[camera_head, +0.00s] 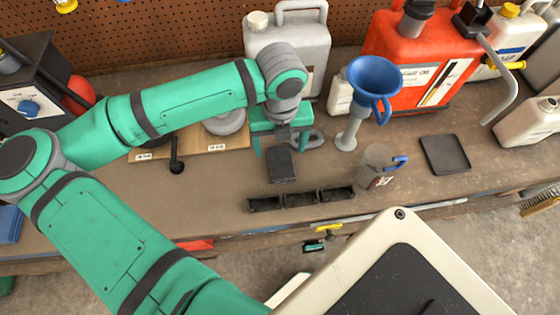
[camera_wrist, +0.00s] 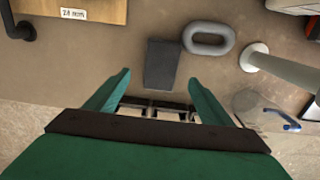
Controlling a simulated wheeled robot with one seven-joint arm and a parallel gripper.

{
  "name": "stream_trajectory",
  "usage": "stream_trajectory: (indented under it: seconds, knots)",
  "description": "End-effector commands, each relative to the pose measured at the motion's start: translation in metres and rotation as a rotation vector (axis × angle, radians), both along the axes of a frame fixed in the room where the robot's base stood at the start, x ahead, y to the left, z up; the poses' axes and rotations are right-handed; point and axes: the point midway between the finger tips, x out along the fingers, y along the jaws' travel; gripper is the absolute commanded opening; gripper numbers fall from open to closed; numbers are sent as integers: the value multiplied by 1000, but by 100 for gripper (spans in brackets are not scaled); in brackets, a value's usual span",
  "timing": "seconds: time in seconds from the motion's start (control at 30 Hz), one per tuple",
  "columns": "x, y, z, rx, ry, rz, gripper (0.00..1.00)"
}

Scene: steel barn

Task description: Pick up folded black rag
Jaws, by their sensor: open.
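The folded black rag (camera_head: 282,165) lies on the brown workbench (camera_head: 215,190) as a small dark rectangular pad. In the wrist view the rag (camera_wrist: 162,65) shows as a dark grey block beyond and between my fingertips. My gripper (camera_head: 280,147) points down at the far end of the rag. In the wrist view my gripper (camera_wrist: 161,77) has its two green fingers spread apart with nothing held between them. The gap between fingers and rag in height is hard to judge.
A grey ring (camera_wrist: 209,38) lies close right of the rag. A black row of holders (camera_head: 300,198) sits in front. A blue funnel (camera_head: 373,78), clear jug (camera_head: 375,165) and flat black tray (camera_head: 445,154) stand to the right. A wooden board (camera_head: 207,142) lies left; jugs stand behind.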

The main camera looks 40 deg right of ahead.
Motion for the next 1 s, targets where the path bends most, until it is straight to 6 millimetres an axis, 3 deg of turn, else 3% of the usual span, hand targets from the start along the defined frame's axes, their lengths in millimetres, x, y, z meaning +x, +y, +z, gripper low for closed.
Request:
stream_trajectory:
  seconds: [0.7,1.0]
  knots:
    - [-1,-1,-75,-2,3,1,75]
    - [0,0,-79,-3,2,3,73]
